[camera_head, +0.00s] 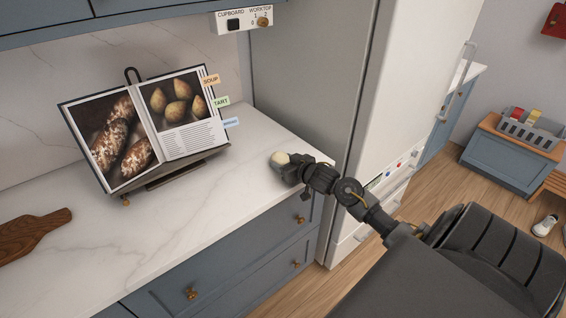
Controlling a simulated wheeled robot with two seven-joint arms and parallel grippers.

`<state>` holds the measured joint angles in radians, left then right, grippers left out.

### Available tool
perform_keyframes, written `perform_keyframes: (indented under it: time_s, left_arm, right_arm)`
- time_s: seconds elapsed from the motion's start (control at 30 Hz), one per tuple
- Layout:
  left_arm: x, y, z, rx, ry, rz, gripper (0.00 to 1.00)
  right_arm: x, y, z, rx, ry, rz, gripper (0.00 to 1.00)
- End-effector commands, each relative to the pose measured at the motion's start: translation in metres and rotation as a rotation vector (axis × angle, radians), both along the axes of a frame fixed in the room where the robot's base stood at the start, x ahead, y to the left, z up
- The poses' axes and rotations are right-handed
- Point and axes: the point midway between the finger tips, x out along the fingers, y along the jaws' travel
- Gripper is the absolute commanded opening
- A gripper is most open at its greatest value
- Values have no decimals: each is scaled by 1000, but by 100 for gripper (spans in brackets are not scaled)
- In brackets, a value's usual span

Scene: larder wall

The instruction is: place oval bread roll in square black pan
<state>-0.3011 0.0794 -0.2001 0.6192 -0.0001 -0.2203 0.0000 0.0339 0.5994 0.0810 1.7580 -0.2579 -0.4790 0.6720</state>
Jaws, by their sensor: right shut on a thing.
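My right gripper (287,168) is over the right end of the worktop, near its front edge. It is shut on a small pale, rounded thing (280,158), which shows at its tip. The thing is too small and too much covered by the gripper to tell for sure that it is the oval bread roll. No square black pan shows in this view. My left gripper is not in view.
A cookbook on a stand (150,130) is on the marble worktop (190,215). A wooden board (32,238) lies at the left. A tall white fridge (405,85) stands at the right. The worktop's middle is clear.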

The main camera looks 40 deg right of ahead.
Motion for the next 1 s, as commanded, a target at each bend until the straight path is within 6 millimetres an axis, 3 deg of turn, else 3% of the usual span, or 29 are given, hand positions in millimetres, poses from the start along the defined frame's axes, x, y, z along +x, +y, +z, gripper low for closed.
perform_keyframes:
  time_s: [0.13, 0.17, 0.33, 0.67, 0.77, 1.0]
  left_arm:
    - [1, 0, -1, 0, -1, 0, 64]
    - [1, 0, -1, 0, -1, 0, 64]
    - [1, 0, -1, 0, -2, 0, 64]
    - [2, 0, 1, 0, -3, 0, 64]
    - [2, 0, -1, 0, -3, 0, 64]
    - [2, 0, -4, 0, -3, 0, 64]
  right_arm:
    - [0, 0, -3, 1, 0, 0, 30]
    - [0, 0, -4, 0, 0, 0, 54]
    - [0, 0, -3, 0, 0, 0, 75]
    - [0, 0, 2, -1, -1, 0, 75]
    - [-12, 0, 2, -1, 0, 0, 75]
    - [-60, 3, 16, -2, 2, 2, 75]
